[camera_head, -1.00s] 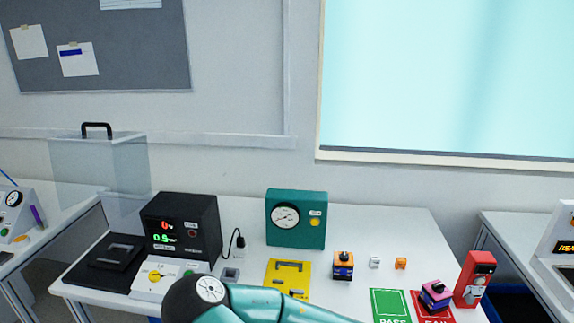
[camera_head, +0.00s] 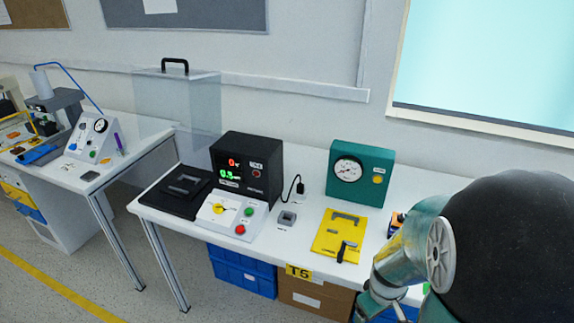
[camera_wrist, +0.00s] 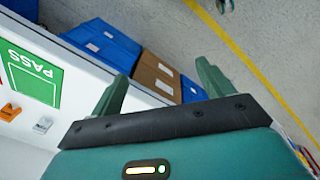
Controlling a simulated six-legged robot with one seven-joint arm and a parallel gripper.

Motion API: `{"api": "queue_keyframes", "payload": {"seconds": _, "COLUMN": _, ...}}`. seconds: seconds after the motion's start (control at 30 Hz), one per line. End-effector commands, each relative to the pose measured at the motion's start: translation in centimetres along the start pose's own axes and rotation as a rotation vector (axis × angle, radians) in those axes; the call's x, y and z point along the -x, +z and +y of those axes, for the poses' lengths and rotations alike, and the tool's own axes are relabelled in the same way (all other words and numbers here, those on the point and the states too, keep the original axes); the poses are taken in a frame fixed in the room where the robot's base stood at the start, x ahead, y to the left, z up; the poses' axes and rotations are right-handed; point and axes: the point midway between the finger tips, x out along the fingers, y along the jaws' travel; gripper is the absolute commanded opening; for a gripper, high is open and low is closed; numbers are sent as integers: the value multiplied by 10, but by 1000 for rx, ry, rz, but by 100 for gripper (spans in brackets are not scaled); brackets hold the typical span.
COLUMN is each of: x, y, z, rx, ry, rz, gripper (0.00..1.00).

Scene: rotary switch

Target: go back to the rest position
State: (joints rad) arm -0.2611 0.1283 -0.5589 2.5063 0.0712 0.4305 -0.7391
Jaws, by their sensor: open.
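My gripper shows in the wrist view (camera_wrist: 163,70) with its two green fingers spread wide and nothing between them. It is above the front edge of the table, over the bins below. In the head view my arm fills the lower right, and the gripper's fingers cannot be made out there.
A black meter (camera_head: 246,166) stands behind the switch box. A teal gauge box (camera_head: 360,173) and a yellow plate (camera_head: 341,236) are farther right. A green PASS card (camera_wrist: 32,75) lies near the table edge. Blue bins (camera_head: 242,269) and a cardboard box (camera_head: 314,294) are underneath. Open floor lies at left.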

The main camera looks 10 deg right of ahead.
Motion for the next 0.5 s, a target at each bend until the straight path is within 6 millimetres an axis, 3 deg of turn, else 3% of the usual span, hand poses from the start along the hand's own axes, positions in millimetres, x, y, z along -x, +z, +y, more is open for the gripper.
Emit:
{"api": "queue_keyframes", "payload": {"seconds": 0.2, "x": 70, "y": -29, "z": -25, "rx": -109, "ry": -50, "rz": 142, "gripper": 80}}
{"api": "queue_keyframes", "payload": {"seconds": 0.5, "x": 170, "y": -33, "z": -56, "rx": -241, "ry": -56, "rz": 292, "gripper": 80}}
